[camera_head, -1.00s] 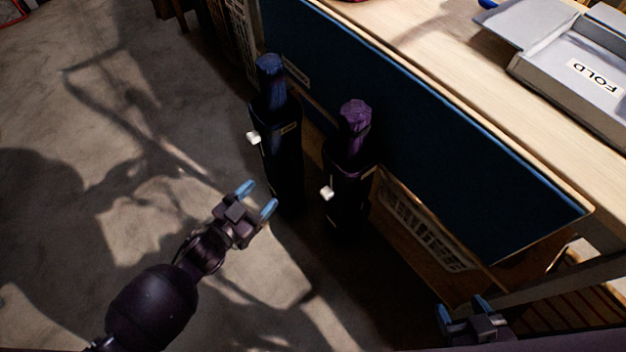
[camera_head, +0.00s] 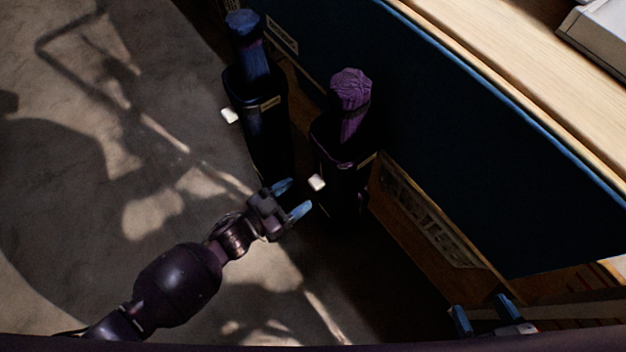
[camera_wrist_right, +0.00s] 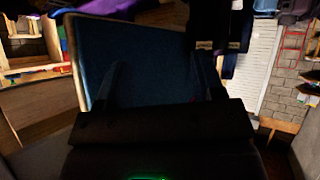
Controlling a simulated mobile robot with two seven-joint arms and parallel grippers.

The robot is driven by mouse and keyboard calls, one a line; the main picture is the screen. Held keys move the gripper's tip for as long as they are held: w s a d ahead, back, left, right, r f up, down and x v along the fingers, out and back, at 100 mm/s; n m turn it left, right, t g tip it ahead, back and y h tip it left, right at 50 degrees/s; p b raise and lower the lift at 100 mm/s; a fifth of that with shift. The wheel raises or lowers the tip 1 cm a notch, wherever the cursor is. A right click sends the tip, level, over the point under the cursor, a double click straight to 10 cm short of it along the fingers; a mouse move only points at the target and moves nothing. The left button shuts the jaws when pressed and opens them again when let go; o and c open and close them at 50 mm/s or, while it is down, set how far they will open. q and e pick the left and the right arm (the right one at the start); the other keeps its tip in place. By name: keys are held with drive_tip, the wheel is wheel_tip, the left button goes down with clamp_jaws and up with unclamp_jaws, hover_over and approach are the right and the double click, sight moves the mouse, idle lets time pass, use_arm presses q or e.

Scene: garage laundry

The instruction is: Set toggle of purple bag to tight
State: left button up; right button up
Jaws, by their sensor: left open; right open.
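The purple bag (camera_head: 352,118) stands upright in front of the blue panel in the head view. It has a gathered purple top and a dark lower body. A white toggle (camera_head: 317,183) sticks out on its left side. My left gripper (camera_head: 296,197) is open and empty, just left of and slightly below the toggle in the picture; I see no contact. My right gripper (camera_head: 483,311) is open and empty at the bottom right, away from the bag. Its dark fingers (camera_wrist_right: 160,88) also show in the right wrist view.
A blue bag (camera_head: 247,65) with its own white toggle (camera_head: 230,116) stands left of the purple one. The blue panel (camera_head: 480,150) and the wooden tabletop (camera_head: 520,75) lie behind and to the right. Concrete floor (camera_head: 60,220) is clear on the left.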

sight(311, 185)
use_arm(q)
drive_tip(key=shift+b+x, duration=0.5)
drive_tip(key=shift+x, duration=2.2)
clamp_jaws()
